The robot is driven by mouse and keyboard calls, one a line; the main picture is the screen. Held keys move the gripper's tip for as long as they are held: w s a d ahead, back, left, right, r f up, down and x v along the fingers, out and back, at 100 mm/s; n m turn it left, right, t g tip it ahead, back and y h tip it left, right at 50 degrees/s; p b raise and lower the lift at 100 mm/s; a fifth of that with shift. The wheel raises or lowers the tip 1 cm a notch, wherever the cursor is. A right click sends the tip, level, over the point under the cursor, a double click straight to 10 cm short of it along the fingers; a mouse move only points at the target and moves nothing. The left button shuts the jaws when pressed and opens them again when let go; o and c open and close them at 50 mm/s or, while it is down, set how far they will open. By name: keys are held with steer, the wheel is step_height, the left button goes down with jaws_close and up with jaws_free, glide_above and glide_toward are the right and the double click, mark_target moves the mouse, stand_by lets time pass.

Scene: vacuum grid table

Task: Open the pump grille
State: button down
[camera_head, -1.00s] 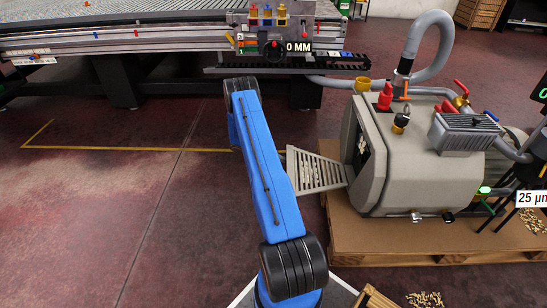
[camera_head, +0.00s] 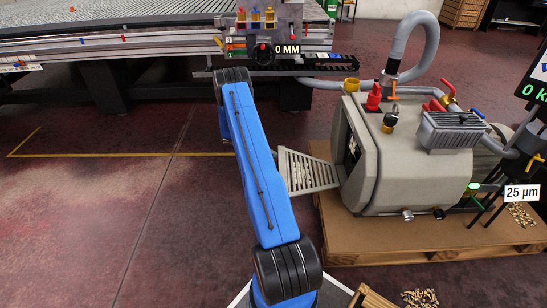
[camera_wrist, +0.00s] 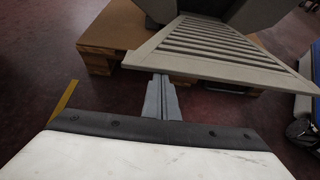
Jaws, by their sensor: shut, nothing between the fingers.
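The pump grille (camera_head: 309,171) is a light grey slatted panel, swung out from the left side of the grey pump (camera_head: 410,165). The pump's opening (camera_head: 352,148) shows dark beside it. The grille also fills the upper right of the wrist view (camera_wrist: 215,45). My gripper (camera_wrist: 160,78) is shut and empty, with its tips close to the grille's lower left edge in the wrist view. I cannot tell whether they touch it. In the head view my blue arm hides the gripper.
The pump stands on a wooden pallet (camera_head: 440,250). A grey hose (camera_head: 432,45) rises from its top. The vacuum grid table (camera_head: 150,38) runs along the back left. A crate (camera_head: 372,298) and small loose pieces (camera_head: 420,298) lie in front. The floor at left is clear.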

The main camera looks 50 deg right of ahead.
steer(key=shift+t+y, duration=0.5)
steer(key=shift+t, duration=0.1)
steer(key=r, duration=0.4)
steer(key=shift+s+d+r, duration=0.3)
steer(key=shift+r, duration=0.05)
